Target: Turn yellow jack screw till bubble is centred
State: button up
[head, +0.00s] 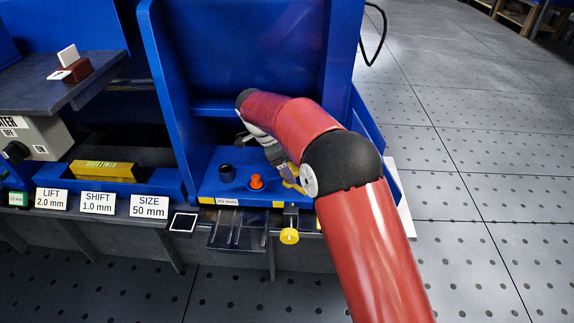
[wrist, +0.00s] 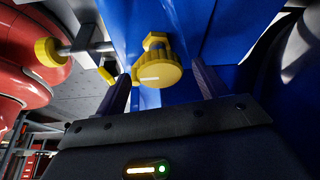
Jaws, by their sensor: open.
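A yellow knob with a white line on its face (wrist: 158,72) sits against the blue housing in the wrist view. My gripper (wrist: 161,76) is open, its dark fingers on either side of this knob with visible gaps. A second yellow knob (wrist: 48,52) on a metal shaft is at the left of the wrist view. In the head view, a yellow knob (head: 289,236) hangs at the station's front edge, and a yellow part (head: 292,186) shows beside my gripper. My arm hides much of the gripper there. I cannot make out a bubble.
An orange knob (head: 256,182) and a black cylinder (head: 226,170) stand on the blue base. Blue walls (head: 240,55) rise behind and at the side. Left are a yellow block (head: 103,171) and label cards (head: 98,203). Open floor (head: 480,150) lies to the right.

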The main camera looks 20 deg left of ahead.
jog(key=c, duration=1)
jog(key=shift+n, duration=0.3)
